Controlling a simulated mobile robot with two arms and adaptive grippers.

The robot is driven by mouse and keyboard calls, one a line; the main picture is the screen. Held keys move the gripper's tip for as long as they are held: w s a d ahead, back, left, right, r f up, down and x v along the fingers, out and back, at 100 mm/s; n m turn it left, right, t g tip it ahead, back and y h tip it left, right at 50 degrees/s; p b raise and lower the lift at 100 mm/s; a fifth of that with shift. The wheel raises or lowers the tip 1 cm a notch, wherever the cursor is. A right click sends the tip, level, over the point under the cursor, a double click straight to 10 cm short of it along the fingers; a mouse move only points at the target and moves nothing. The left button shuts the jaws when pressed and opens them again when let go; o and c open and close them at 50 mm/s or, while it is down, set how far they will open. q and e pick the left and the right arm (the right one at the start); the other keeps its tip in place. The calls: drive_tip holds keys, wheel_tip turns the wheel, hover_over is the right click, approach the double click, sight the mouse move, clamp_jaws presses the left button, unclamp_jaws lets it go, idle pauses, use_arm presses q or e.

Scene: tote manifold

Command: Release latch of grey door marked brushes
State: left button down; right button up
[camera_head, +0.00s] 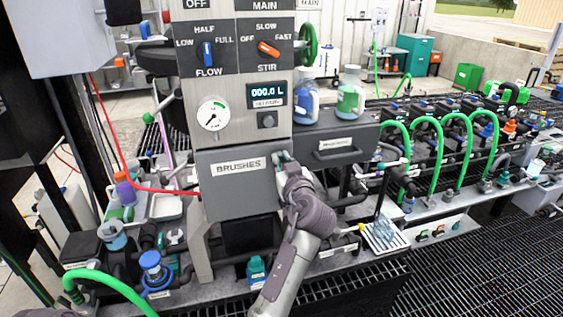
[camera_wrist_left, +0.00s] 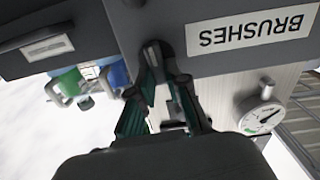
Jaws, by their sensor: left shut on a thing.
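The grey door (camera_head: 225,190) marked BRUSHES is on the front of the grey panel, left of the middle in the head view, and looks closed. Its white label (camera_head: 240,166) also shows upside down in the wrist view (camera_wrist_left: 249,30). My left gripper (camera_head: 284,160) is at the door's upper right edge. In the wrist view my left gripper (camera_wrist_left: 158,62) is shut on a small latch (camera_wrist_left: 152,48) beside the door's edge. The fingers hide most of the latch, so its position is unclear. My right gripper is not in view.
A grey drawer (camera_head: 337,146) is just right of the door. A gauge (camera_head: 212,114) and FLOW and STIR knobs sit above it. A red hose (camera_head: 150,188) runs left of the door, and green hoses (camera_head: 427,145) arch on the right. Bottles stand above the drawer.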

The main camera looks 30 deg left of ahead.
use_arm(q)
drive_tip(key=shift+m, duration=0.7)
drive_tip(key=c, duration=1.1)
unclamp_jaws()
drive_tip(key=shift+w, duration=0.1)
drive_tip(key=shift+c, duration=0.2)
wheel_tip(320, 180, up, 10)
drive_tip(key=shift+f, duration=0.1)
